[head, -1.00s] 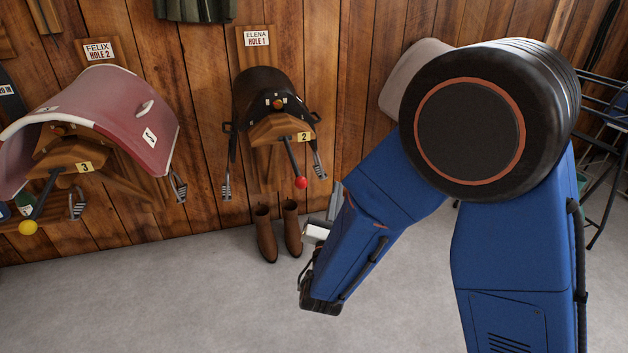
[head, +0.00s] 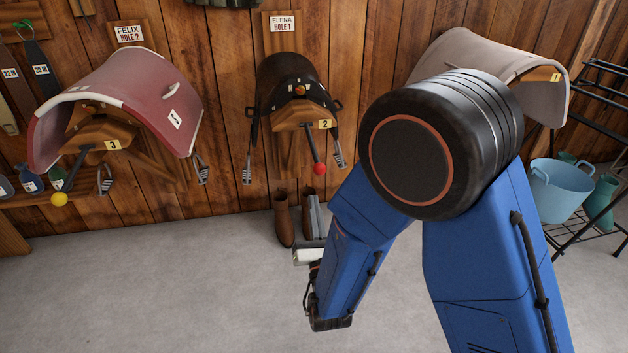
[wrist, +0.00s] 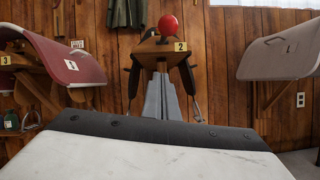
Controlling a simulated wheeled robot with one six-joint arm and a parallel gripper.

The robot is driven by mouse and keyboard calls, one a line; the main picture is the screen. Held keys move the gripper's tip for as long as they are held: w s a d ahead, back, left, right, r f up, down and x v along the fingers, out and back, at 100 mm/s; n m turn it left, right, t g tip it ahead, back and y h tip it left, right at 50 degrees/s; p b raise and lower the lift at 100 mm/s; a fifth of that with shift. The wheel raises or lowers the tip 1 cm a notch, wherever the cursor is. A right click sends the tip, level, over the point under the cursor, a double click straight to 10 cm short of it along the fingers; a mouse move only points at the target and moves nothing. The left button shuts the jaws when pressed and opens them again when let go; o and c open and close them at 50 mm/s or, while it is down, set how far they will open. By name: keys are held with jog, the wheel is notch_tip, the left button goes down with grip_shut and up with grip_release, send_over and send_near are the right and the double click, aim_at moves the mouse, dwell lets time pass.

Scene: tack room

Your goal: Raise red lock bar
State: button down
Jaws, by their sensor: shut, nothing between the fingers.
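The red lock bar is a dark rod with a red ball (head: 320,169) at its lower end. It hangs from the wooden saddle rack marked 2 (head: 300,115), under a black saddle (head: 285,75). In the wrist view the red ball (wrist: 168,24) shows at the top, in front of the rack; the rod is mostly hidden behind it. My gripper (head: 313,205) is shut and empty, pointing toward the wall below the ball, apart from it in the picture. Its grey fingers also show in the wrist view (wrist: 161,85), below the ball.
Rack 3 with a red saddle (head: 130,95) and a yellow-ended bar (head: 60,198) is at left. A beige saddle (head: 480,60) is at right, near a blue tub (head: 558,190). Brown boots (head: 284,220) stand below rack 2. The grey floor (head: 150,290) is clear at front left.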

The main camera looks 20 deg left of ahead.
aim_at(312, 146)
jog(key=w+a+r, duration=0.3)
jog(key=w+r, duration=0.4)
jog(key=shift+w+r, duration=0.25)
jog(key=shift+r, duration=0.1)
jog(key=shift+a, duration=0.1)
jog(key=shift+r, duration=0.15)
dwell(0.4)
jog(key=shift+s+r+g+h, duration=0.15)
jog(key=shift+r+g+h, duration=0.15)
jog(key=shift+g, duration=0.3)
